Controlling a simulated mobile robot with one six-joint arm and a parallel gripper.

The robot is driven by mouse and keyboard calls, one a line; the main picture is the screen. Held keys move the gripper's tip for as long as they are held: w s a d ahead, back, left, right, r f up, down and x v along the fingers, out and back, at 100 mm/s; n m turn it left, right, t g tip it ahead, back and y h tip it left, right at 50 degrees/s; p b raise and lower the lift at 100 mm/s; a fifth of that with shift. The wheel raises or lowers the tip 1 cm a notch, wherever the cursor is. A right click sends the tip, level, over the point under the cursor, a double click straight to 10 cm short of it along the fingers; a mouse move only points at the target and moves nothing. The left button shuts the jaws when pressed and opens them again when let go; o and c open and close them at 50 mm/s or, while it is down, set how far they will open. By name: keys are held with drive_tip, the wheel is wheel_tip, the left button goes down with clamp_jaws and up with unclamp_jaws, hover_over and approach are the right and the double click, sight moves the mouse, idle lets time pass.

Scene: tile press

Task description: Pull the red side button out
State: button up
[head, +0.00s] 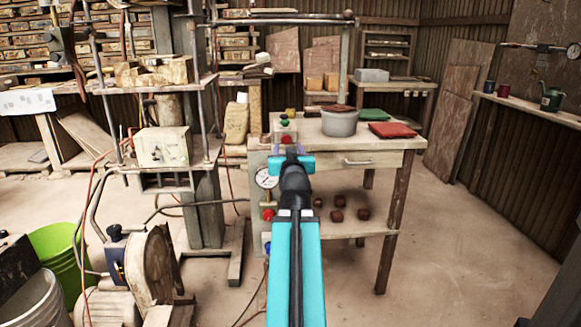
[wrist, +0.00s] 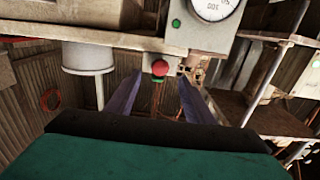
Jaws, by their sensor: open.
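A red round button (head: 286,139) is on the front of a small grey box at the table's left end. In the wrist view, which looks upside down, the red button (wrist: 160,68) lies between the finger ends. My gripper (head: 290,152) is open and empty just in front of it. The wrist view shows the two purple fingers (wrist: 158,88) on either side of the button, apart from it. I cannot tell how far the button lies beyond the tips. Another red knob (head: 268,214) is lower on the grey panel, below the gauge.
A round gauge (head: 265,179) is on the panel, with a blue button (head: 267,246) low down. A grey pot (head: 340,122) and a red slab (head: 392,130) stand on the table. Shelving with a cream box (head: 163,147) is close on the left. Open floor lies right.

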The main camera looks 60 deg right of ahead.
drive_tip(key=shift+b+v, duration=1.1)
drive_tip(key=shift+b, duration=2.15)
drive_tip(key=shift+b+v, duration=2.9)
drive_tip(key=shift+b, duration=1.4)
